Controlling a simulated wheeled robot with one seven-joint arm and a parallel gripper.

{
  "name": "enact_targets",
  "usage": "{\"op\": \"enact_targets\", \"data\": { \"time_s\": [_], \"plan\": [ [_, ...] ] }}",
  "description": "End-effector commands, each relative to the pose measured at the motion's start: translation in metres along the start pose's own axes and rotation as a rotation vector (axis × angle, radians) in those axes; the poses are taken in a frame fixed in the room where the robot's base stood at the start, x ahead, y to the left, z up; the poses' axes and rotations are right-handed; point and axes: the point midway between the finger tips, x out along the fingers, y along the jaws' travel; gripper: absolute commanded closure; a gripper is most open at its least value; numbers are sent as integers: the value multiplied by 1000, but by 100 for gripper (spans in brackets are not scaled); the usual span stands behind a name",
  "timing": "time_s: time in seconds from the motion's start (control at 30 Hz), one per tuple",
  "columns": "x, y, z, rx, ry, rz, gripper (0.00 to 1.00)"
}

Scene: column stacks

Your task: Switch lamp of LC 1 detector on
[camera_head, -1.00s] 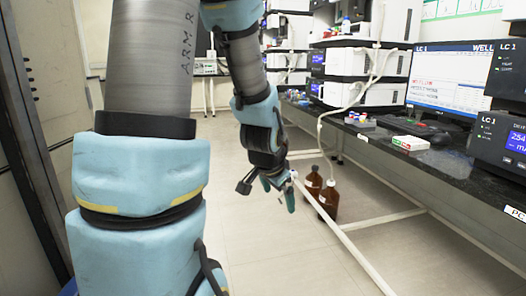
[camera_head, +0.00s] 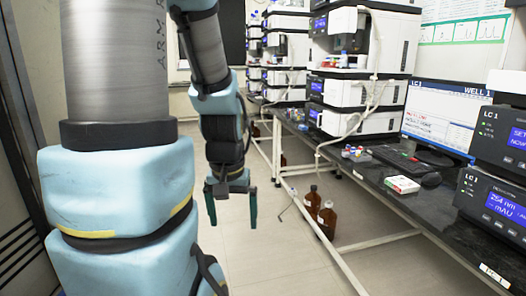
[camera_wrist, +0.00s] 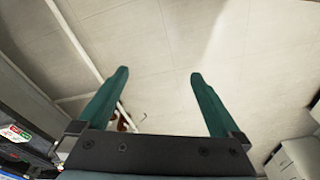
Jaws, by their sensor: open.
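The LC 1 detector (camera_head: 492,195) is the lower dark box at the right edge in the head view. Its blue screen reads about 254 nm and mAU, with small buttons below and green lights at its left. A second dark LC 1 unit (camera_head: 503,139) with a blue screen sits on top of it. My gripper (camera_head: 231,222) hangs pointing down over the floor, left of the bench and well away from the detector. Its two green fingers are apart and empty, also in the wrist view (camera_wrist: 157,88). A lamp switch cannot be made out.
The dark bench (camera_head: 395,208) runs along the right. On it are a monitor (camera_head: 440,115), a keyboard (camera_head: 402,158), a white-green box (camera_head: 402,184) and white instrument stacks (camera_head: 362,92). Brown bottles (camera_head: 327,220) stand on the floor below. The floor around my gripper is clear.

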Motion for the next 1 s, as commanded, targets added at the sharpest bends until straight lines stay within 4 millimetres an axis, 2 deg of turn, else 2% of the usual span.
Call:
{"op": "enact_targets", "data": {
  "time_s": [0.03, 0.2, 0.57, 1.0],
  "plan": [
    [-27, 0, -4, 1, 0, 0, 0],
    [-51, 0, -7, 1, 0, 0, 0],
    [-53, 0, -8, 1, 0, 0, 0],
    [-53, 0, -8, 1, 0, 0, 47]
  ]
}}
